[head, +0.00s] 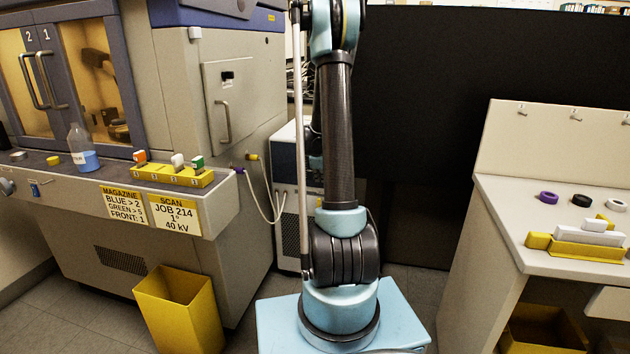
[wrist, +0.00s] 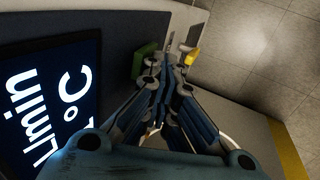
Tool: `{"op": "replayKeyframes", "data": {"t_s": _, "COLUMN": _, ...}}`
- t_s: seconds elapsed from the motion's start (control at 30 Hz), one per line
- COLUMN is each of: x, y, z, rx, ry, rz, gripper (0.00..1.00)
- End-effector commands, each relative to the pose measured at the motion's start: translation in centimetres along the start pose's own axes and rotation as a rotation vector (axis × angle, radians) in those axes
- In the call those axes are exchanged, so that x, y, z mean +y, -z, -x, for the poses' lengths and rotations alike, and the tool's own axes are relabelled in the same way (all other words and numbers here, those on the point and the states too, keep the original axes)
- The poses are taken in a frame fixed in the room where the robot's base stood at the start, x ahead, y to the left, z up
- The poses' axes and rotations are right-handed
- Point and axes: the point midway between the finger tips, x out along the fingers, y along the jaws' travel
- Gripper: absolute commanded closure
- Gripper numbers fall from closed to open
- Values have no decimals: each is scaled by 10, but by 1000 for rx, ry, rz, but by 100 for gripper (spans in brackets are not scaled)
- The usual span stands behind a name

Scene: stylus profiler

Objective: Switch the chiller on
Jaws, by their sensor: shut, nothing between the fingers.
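The chiller (head: 287,170), a pale cabinet with a dark blue-grey front, stands on the floor behind my arm and is partly hidden by it. In the wrist view its dark display (wrist: 60,100) shows large white lettering, "l/min" and "°C", cut off by the frame. A green block-like part (wrist: 144,61), perhaps the switch, sits on the panel just left of my fingertips. My gripper (wrist: 164,62) is shut and empty, its tips close to the green part; I cannot tell whether they touch. The head view does not show my gripper.
A yellow part (wrist: 193,57) lies right of the fingertips. A large cabinet (head: 240,90) with a bench ledge stands left of the chiller, with a hose (head: 262,212) between them. A yellow bin (head: 180,310) is on the floor. A workbench (head: 500,235) stands at right.

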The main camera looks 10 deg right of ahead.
Motion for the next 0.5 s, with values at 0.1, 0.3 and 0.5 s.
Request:
{"op": "replayKeyframes", "data": {"t_s": 0.1, "x": 1, "y": -1, "z": 1, "rx": -1, "ry": 0, "rz": -1, "gripper": 100}}
{"op": "replayKeyframes", "data": {"t_s": 0.3, "x": 4, "y": -1, "z": 7, "rx": -1, "ry": -1, "rz": -1, "gripper": 100}}
{"op": "replayKeyframes", "data": {"t_s": 0.5, "x": 7, "y": 0, "z": 14, "rx": -1, "ry": -1, "rz": 0, "gripper": 100}}
